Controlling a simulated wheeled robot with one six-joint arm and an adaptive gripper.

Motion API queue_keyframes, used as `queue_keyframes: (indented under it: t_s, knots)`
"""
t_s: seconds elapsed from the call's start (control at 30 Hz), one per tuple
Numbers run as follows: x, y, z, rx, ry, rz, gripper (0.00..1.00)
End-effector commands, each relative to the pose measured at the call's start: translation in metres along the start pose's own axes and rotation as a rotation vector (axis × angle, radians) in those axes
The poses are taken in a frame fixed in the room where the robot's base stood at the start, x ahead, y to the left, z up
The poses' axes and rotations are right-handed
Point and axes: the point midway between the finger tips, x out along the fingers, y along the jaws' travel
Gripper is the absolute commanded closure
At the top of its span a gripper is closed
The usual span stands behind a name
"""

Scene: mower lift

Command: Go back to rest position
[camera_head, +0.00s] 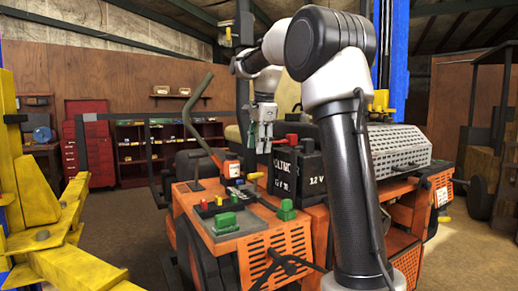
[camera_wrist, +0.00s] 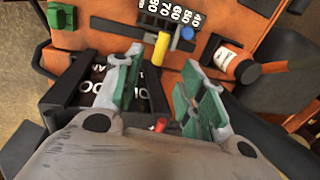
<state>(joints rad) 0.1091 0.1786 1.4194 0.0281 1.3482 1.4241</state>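My gripper (camera_head: 263,119) hangs pointing down above the orange mower (camera_head: 245,228), close to the black 12 V battery (camera_head: 310,175) in the head view. In the wrist view my gripper (camera_wrist: 160,92) shows two green-padded fingers spread apart, with nothing held between them. Below the fingers lie the battery (camera_wrist: 85,75), a yellow lever grip (camera_wrist: 160,48) and a small red knob or cap (camera_wrist: 159,125). My arm hides part of the mower's right side in the head view.
A yellow lift post (camera_head: 30,190) stands at left and a blue post (camera_head: 398,60) behind my arm. A red tool cabinet (camera_head: 88,145) and shelves (camera_head: 165,150) line the back wall. Levers and green blocks (camera_head: 286,209) rise from the mower. Open floor (camera_head: 125,225) lies between lift and mower.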

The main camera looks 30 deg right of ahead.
Motion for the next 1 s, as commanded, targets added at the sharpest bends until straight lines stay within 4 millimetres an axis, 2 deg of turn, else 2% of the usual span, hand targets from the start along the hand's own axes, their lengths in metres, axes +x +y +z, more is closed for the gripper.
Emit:
queue_keyframes:
  t_s: [0.37, 0.53, 0.63, 0.77, 0.87, 1.0]
  knots:
    - [0.001, 0.000, 0.000, -0.017, 0.000, 0.000, 0.60]
    - [0.002, -0.005, -0.001, -0.205, 0.007, -0.023, 0.60]
    - [0.028, 0.005, -0.001, -0.399, 0.003, 0.002, 0.60]
    - [0.051, 0.044, 0.004, -0.678, -0.006, 0.028, 0.60]
    - [0.058, 0.089, 0.013, -0.904, -0.008, 0.030, 0.60]
    - [0.062, 0.161, 0.028, -1.183, 0.000, 0.019, 0.60]
